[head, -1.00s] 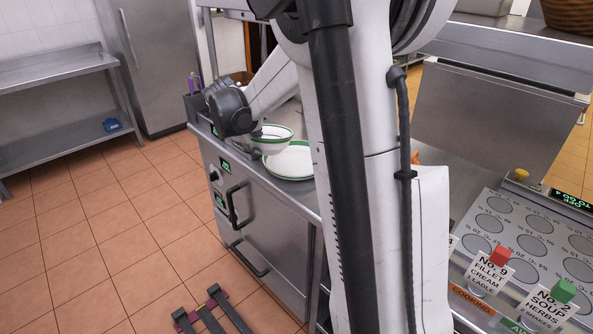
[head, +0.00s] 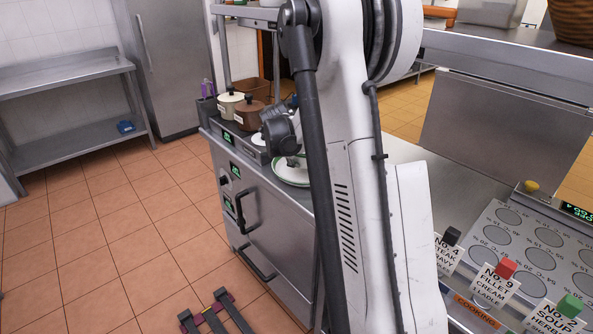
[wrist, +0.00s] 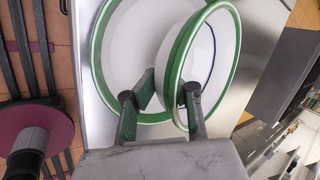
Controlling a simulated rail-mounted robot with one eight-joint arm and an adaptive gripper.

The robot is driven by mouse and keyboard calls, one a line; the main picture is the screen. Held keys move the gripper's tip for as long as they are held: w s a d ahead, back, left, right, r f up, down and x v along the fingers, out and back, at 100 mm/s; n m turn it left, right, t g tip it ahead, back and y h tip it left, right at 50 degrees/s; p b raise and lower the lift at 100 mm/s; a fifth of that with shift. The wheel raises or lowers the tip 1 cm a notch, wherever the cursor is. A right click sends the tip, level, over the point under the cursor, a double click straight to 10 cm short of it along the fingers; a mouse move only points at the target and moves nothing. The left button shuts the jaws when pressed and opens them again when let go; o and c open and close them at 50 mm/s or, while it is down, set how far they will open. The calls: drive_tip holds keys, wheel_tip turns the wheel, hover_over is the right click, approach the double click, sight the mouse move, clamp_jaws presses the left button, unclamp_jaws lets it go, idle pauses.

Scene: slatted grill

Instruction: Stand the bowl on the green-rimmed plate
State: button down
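The white green-rimmed plate (wrist: 115,88) lies flat on the steel counter; in the head view the plate (head: 291,180) is partly covered by my gripper (head: 292,161). The white bowl (wrist: 222,42), with a green rim, overlaps the plate's right part in the wrist view and looks tilted against it. Whether its base touches the plate is hidden. My gripper (wrist: 162,98) has its fingers apart at the bowl's near rim, the right finger on the inner side, the left outside with a visible gap. In the head view the bowl cannot be clearly made out.
A cream pot (head: 229,104) and a brown pot (head: 249,113) stand on the counter behind my gripper. A steel shelf (head: 70,75) stands at the far left. Labelled blocks, among them a red one (head: 506,268), are at the right. The tiled floor is mostly clear.

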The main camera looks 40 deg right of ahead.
sight(299, 174)
drive_tip(key=shift+f, duration=1.9)
drive_tip(key=c, duration=1.9)
unclamp_jaws()
drive_tip(key=s+a+r+n+t, duration=0.1)
drive_tip(key=s+a+r+n, duration=0.2)
drive_tip(key=a+r, duration=0.45)
drive_tip(key=s+a+r+n, duration=0.3)
drive_tip(key=s+a+r, duration=0.1)
drive_tip(key=a+r, duration=0.35)
drive_tip(key=s+a+n+t+y, duration=0.1)
drive_tip(key=s+a+n+y, duration=0.1)
drive_tip(key=s+a+n, duration=0.5)
drive_tip(key=s+a+r+n+t+y, duration=0.1)
drive_tip(key=s+a+n, duration=0.7)
drive_tip(key=n, duration=0.1)
drive_tip(key=s+a+r+n+t+y, duration=0.1)
drive_tip(key=s+a+n+y, duration=0.1)
drive_tip(key=s+a+n, duration=0.5)
drive_tip(key=shift+s+a+r+n+t+y, duration=0.1)
drive_tip(key=shift+s+n+t+y, duration=0.1)
drive_tip(key=shift+n, duration=0.35)
drive_tip(key=shift+s+a+r+n+t+y, duration=0.1)
drive_tip(key=shift+s+n, duration=0.05)
drive_tip(key=shift+n, duration=0.4)
